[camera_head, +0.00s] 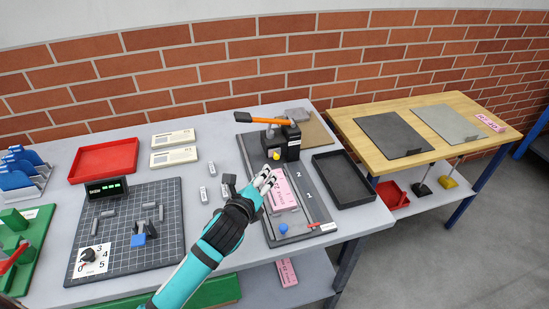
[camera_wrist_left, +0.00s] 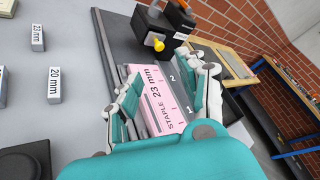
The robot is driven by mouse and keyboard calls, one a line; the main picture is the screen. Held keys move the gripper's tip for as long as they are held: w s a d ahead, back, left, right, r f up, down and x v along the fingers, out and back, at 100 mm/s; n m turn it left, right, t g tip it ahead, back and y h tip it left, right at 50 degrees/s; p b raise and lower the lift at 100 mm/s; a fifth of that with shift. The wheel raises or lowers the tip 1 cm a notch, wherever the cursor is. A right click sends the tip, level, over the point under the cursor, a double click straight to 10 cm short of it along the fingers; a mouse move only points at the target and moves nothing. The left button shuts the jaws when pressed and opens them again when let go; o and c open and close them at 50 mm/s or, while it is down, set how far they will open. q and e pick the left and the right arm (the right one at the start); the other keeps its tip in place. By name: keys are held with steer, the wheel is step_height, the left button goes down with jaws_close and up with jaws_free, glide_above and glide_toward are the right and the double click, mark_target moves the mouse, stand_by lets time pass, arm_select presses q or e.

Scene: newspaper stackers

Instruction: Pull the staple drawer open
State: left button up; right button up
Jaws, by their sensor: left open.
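A black stapler (camera_head: 284,143) with a long orange handle stands at the far end of a dark board (camera_head: 308,185). A yellow knob (camera_head: 276,155) sticks out of its front; the knob also shows in the wrist view (camera_wrist_left: 158,44). I cannot tell whether this knob is on the staple drawer. A pink piece labelled STAPLE 23 mm (camera_wrist_left: 160,100) lies on the board in front of the stapler. My left gripper (camera_head: 264,178) is open over the pink piece, fingers to either side of it in the wrist view. Contact is unclear.
A black tray (camera_head: 343,180) stands right of the board. Small grey labelled blocks (camera_wrist_left: 54,85) lie to the left. A gridded mat (camera_head: 150,215) and a red tray (camera_head: 104,160) are further left. A wooden table (camera_head: 400,110) stands to the right.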

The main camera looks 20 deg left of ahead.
arm_select(q)
glide_toward(276, 158)
steer(key=shift+w+f, duration=0.1)
steer(key=shift+w, duration=0.35)
steer(key=x, duration=0.4)
steer(key=shift+w+f+p, duration=0.1)
steer(key=shift+w+p, duration=0.2)
steer(key=shift+p, duration=0.05)
steer(key=shift+x, duration=1.5)
jaws_close()
arm_select(e)
steer(key=w, duration=0.1)
steer(key=w+r, duration=0.1)
steer(key=w, duration=0.1)
steer(key=shift+w+a+t, duration=0.1)
steer(key=shift+w+t, duration=0.15)
steer(key=shift+t, duration=0.05)
